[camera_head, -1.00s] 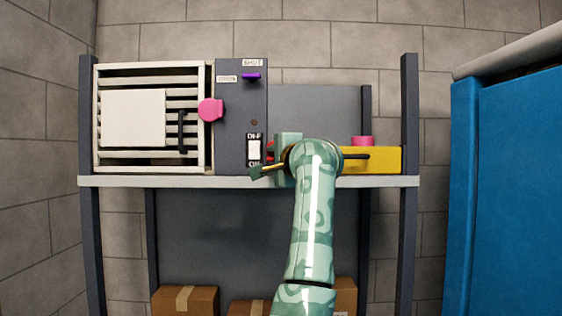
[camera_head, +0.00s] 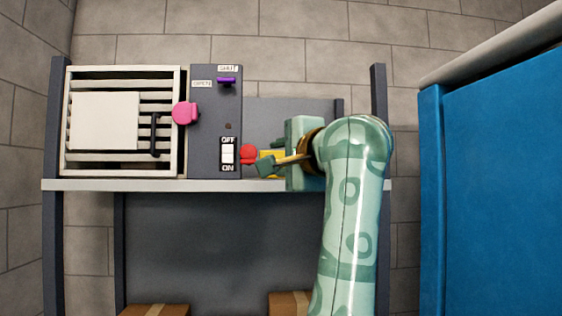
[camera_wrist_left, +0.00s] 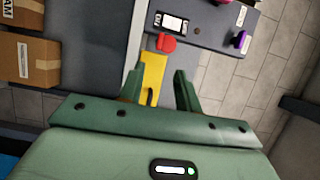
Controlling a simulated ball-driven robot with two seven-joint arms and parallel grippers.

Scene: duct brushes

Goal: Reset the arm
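My left gripper (camera_head: 271,156) reaches in from the right above the shelf, pointing left at the grey panel. In the left wrist view my left gripper (camera_wrist_left: 158,82) shows two green fingers spread apart. A yellow block (camera_wrist_left: 152,75) with a dark slot lies beyond and between them in that view; I cannot tell whether a finger touches it. Part of the yellow block (camera_head: 268,157) shows in the head view, mostly hidden by my gripper. A red knob (camera_head: 249,152) on the panel is just left of the fingertips; it also shows in the wrist view (camera_wrist_left: 166,43). My right gripper is out of view.
The grey panel (camera_head: 206,135) carries a white switch (camera_head: 228,154) and a purple lever (camera_head: 227,81). A louvred vent (camera_head: 122,82) with a pink knob (camera_head: 185,113) stands left. A blue cabinet (camera_head: 490,190) is at right. Cardboard boxes (camera_head: 155,309) sit below the shelf (camera_head: 150,185).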

